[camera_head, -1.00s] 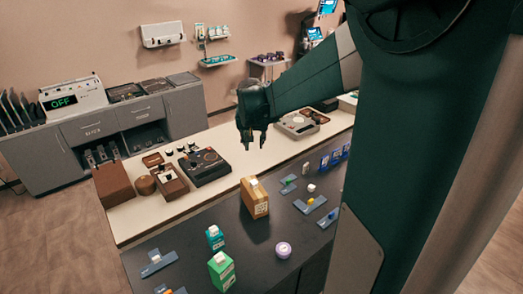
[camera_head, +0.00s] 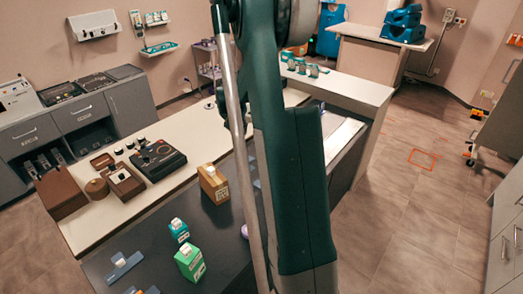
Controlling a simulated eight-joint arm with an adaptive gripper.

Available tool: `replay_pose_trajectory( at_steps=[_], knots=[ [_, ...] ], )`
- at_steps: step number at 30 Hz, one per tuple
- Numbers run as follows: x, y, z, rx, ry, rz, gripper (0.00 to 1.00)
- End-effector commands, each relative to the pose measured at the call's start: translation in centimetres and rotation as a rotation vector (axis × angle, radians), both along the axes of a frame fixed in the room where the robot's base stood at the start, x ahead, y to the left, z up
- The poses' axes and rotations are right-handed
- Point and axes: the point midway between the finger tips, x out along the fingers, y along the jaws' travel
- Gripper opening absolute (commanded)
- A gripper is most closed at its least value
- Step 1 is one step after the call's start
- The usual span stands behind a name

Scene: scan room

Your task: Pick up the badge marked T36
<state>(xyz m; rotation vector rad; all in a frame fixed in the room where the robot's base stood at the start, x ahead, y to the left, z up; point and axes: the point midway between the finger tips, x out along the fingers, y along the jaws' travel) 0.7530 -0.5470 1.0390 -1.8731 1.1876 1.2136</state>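I cannot make out a badge marked T36; no lettering of that kind is readable in the head view. The row of small blue upright cards seen earlier on the dark counter (camera_head: 217,222) is now hidden behind my arm. My arm stands upright across the middle of the picture. My gripper is not visible; the arm's upper end runs to the top edge.
The dark counter bears a tan carton (camera_head: 213,184), a teal carton (camera_head: 178,230), a green carton (camera_head: 190,262) and a blue-grey holder (camera_head: 122,266). A white counter (camera_head: 225,132) lies behind. Open floor (camera_head: 420,215) is at right, with cabinets (camera_head: 508,235) beyond.

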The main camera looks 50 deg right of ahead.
Motion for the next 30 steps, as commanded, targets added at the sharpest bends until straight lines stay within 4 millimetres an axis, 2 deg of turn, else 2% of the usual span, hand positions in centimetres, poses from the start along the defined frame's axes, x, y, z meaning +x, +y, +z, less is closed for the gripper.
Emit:
replay_pose_trajectory(
  at_steps=[1, 9, 15, 21, 30],
  knots=[
    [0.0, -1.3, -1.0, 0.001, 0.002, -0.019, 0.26],
    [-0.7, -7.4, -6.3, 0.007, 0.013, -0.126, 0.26],
    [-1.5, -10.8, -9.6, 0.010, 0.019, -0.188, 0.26],
    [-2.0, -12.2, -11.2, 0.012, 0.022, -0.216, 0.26],
    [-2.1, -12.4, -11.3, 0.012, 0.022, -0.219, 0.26]
  ],
)
